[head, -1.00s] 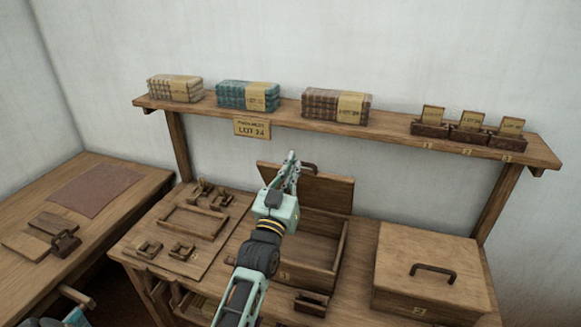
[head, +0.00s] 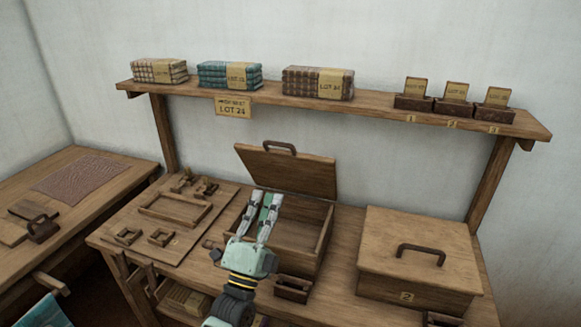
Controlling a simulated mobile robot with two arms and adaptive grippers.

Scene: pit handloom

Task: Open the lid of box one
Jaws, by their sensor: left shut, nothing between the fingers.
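The middle wooden box (head: 318,250) stands open on the bench, with its hinged lid (head: 288,174) raised and leaning back at its rear edge. The lid's dark handle (head: 280,147) is at the top. The box's front label is hidden behind my left gripper, so I cannot read its number here. My left gripper (head: 268,204) is over the left part of the open box, below the lid and apart from its handle. Its fingers are shut and hold nothing. The visible part of the box's inside looks empty. My right gripper is not in view.
A closed box marked 2 (head: 420,262) stands to the right. A small dark wooden block (head: 293,288) sits in front of the open box. A board with wooden fittings (head: 167,222) lies left. A shelf (head: 380,108) with cloth bundles and small card holders runs above.

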